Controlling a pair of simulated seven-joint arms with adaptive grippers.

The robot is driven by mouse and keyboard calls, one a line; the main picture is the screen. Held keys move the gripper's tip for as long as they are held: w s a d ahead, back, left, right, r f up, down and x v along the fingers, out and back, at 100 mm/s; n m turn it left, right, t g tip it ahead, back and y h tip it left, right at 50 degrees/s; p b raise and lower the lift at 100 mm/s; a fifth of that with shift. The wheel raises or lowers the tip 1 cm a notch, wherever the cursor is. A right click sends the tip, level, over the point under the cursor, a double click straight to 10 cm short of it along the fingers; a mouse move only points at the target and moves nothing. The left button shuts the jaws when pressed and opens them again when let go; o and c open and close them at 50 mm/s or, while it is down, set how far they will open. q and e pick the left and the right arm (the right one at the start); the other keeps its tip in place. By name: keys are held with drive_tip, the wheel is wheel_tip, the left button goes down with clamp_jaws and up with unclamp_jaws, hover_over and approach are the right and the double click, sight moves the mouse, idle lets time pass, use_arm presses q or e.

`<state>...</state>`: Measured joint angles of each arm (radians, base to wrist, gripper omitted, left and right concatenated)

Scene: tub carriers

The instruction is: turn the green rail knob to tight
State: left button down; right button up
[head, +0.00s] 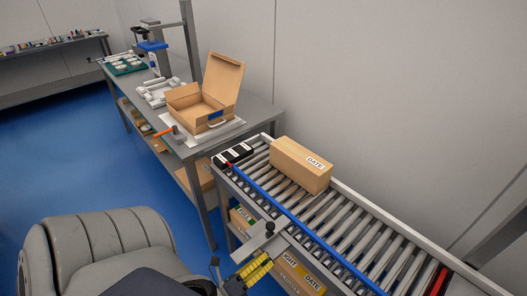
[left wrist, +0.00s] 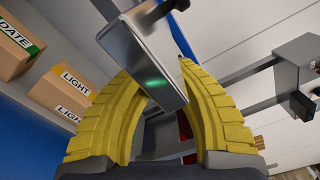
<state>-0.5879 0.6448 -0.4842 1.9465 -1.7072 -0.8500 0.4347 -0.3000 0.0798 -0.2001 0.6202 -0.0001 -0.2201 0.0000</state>
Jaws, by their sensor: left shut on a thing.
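My left gripper (head: 257,268) has yellow ribbed fingers and is at the near side of the roller conveyor, low beside its frame. Just above the fingers in the head view is a grey bracket (head: 264,246) with a dark knob (head: 270,227) on top. In the left wrist view the fingers (left wrist: 156,75) are closed against a grey block (left wrist: 143,58) with a glowing green patch on its face. No separate green knob shows clearly, and I cannot read any tight mark. My right gripper is not in view.
Cartons (head: 297,272) stand on a shelf below. A bench (head: 258,111) with an open box (head: 207,92) is at the back.

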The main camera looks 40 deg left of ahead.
use_arm(q)
drive_tip(key=m, duration=0.4)
drive_tip(key=shift+s+d+f, duration=0.1)
drive_tip(key=shift+d+f, duration=0.1)
drive_tip(key=shift+f+m, duration=0.1)
drive_tip(key=shift+m, duration=2.4)
drive_tip(key=c, duration=1.4)
unclamp_jaws()
drive_tip(key=o, duration=0.4)
drive_tip(key=shift+a, duration=0.15)
drive_tip(key=shift+o, duration=0.2)
drive_tip(key=s+a, duration=0.1)
drive_tip(key=s, duration=1.1)
drive_tip(key=shift+w, duration=0.1)
